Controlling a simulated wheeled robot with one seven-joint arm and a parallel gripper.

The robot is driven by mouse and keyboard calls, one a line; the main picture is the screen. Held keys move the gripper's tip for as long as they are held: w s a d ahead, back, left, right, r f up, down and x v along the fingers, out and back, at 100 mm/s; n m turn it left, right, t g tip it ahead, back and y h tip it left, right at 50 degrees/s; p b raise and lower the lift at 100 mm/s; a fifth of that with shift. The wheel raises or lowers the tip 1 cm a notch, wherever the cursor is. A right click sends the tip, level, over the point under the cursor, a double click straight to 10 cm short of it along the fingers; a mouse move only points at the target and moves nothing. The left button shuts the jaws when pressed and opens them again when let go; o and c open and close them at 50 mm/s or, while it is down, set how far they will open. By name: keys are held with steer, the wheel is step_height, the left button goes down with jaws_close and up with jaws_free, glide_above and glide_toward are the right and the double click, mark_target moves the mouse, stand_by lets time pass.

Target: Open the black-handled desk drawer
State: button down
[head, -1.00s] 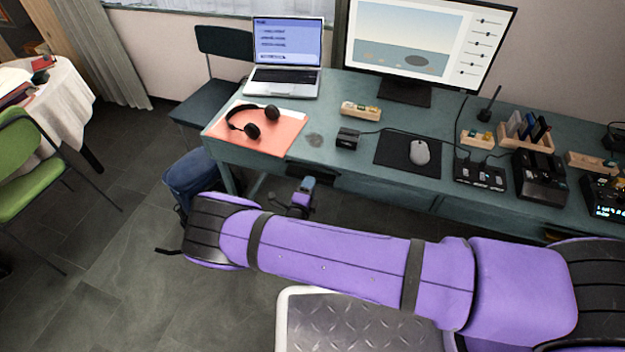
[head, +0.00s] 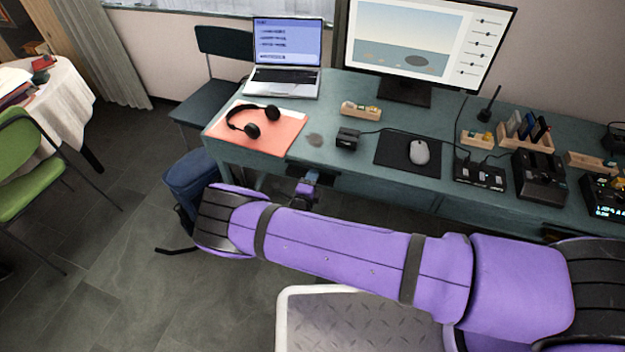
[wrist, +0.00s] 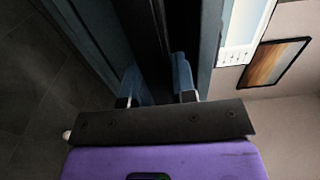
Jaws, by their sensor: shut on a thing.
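The teal desk (head: 375,187) has a drawer below its top, under the orange folder's right side. A dark strip or gap (head: 322,176) shows there in the head view, and I cannot tell how far the drawer stands out. My gripper (head: 305,189) is at this drawer front, beyond my purple arm. In the wrist view, its two blue-grey fingers (wrist: 157,83) stand either side of a dark narrow part. It is shut on the black handle, which is mostly hidden between the fingers.
Headphones (head: 253,122) lie on the orange folder (head: 285,137) near the desk's front left corner. Grey floor (head: 130,250) is open at the left front.

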steer(key=v, duration=2.8)
steer(key=shift+s+f, duration=0.2)
steer(key=shift+s, duration=0.15)
steer(key=c, duration=1)
jaws_free()
steer(key=shift+w, duration=0.1)
steer(key=shift+r, duration=0.1)
steer(key=shift+a, duration=0.1)
steer(key=v, duration=1)
steer(key=shift+s, duration=0.35)
steer(key=shift+a, duration=0.1)
